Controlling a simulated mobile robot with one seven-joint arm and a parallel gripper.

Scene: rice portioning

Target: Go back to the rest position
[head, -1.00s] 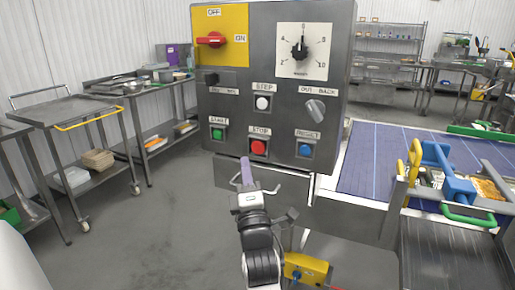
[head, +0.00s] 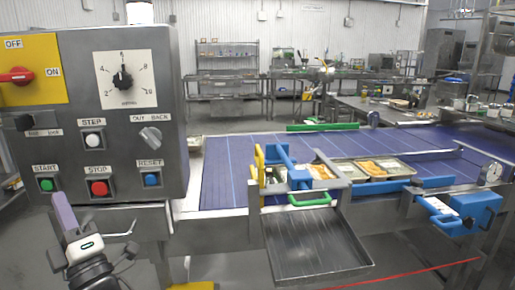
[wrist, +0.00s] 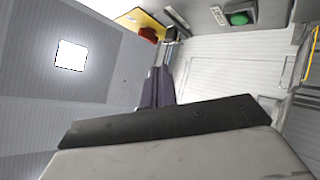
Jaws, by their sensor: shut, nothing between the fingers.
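My gripper (head: 66,212) is at the lower left of the head view, pointing up in front of the control panel's lower left corner. Its purple fingers are together with nothing between them. In the wrist view the fingers (wrist: 156,88) show end-on in the middle, shut and empty, with the ceiling and a white wall behind. The grey control panel (head: 120,112) carries a green START button (head: 47,184), a red STOP button (head: 99,188) and a blue RESET button (head: 151,180). The START button also shows in the wrist view (wrist: 239,18).
A blue conveyor belt (head: 225,180) runs right from the panel, with filled trays (head: 388,168) on it. A metal chute (head: 315,243) with a green handle juts out in front. A blue device (head: 470,212) stands at the right. Shelving (head: 227,70) lines the back wall.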

